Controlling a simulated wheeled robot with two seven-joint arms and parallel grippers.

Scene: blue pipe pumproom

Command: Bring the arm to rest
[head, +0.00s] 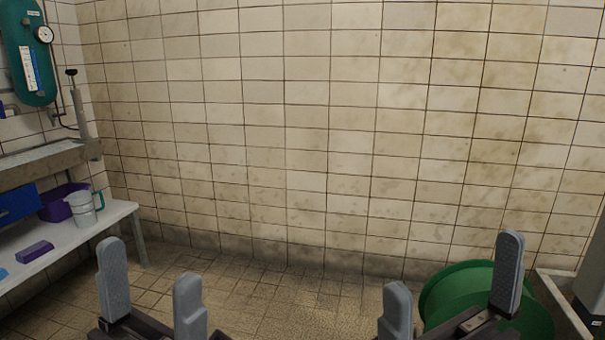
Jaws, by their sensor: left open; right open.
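My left gripper (151,290) shows at the bottom left, with its two grey fingers wide apart and nothing between them. My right gripper (452,284) shows at the bottom right, also open and empty, its fingers pointing up in the picture. Its right finger stands in front of part of a green tub. The arm links behind both grippers are mostly below the picture edge.
A white bench (82,232) at left holds a purple bin (55,207), a whitish cup (80,209) and a purple block (35,251). A green tub (455,290) stands at right beside a pale trough (562,305). The tiled floor (290,292) between is clear up to the wall.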

